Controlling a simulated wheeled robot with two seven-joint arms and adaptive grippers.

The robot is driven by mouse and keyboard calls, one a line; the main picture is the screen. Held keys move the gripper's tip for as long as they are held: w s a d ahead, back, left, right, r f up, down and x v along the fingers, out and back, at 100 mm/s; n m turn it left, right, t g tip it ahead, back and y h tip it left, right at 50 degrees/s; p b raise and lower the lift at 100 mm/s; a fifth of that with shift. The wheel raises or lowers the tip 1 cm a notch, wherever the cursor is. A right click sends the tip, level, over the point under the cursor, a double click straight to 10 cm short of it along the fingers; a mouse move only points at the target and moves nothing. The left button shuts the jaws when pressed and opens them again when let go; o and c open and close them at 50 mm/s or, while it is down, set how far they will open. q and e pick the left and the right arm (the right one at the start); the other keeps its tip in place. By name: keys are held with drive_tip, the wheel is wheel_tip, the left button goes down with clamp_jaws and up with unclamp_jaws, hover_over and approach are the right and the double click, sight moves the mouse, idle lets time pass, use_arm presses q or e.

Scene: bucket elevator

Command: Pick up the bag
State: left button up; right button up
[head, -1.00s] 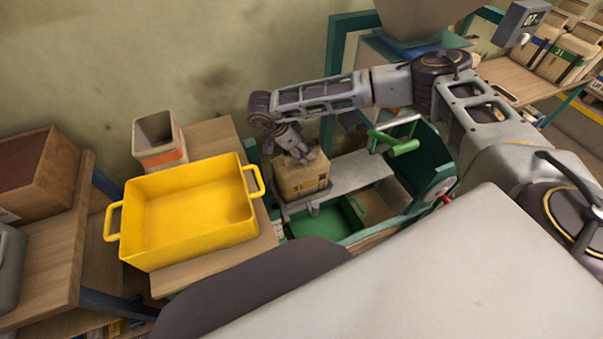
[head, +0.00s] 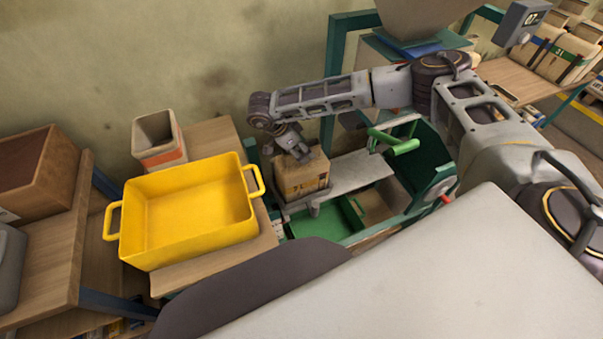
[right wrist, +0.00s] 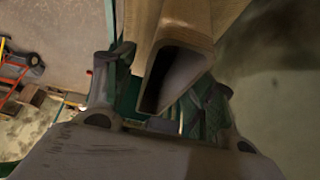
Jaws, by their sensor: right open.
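The bag (head: 301,182) is a small tan, boxy package with dark and yellow print. It stands upright at the left end of the green machine's grey ledge in the head view. My right gripper (head: 299,155) is open and points down at the bag's top. In the right wrist view, the fingers of my right gripper (right wrist: 160,105) lie on either side of a tan piece with a dark hollow (right wrist: 178,75); I cannot tell whether this is the bag. Contact between fingers and bag is unclear. My left gripper is not in view.
A yellow two-handled tray (head: 190,212) sits on a wooden table left of the bag, with an orange-banded container (head: 158,140) behind it. The green machine (head: 430,185) has a green handle (head: 395,141) right of the bag. A wall stands close behind.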

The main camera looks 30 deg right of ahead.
idle(0.4)
drive_tip(key=shift+f, duration=0.1)
clamp_jaws()
idle(0.5)
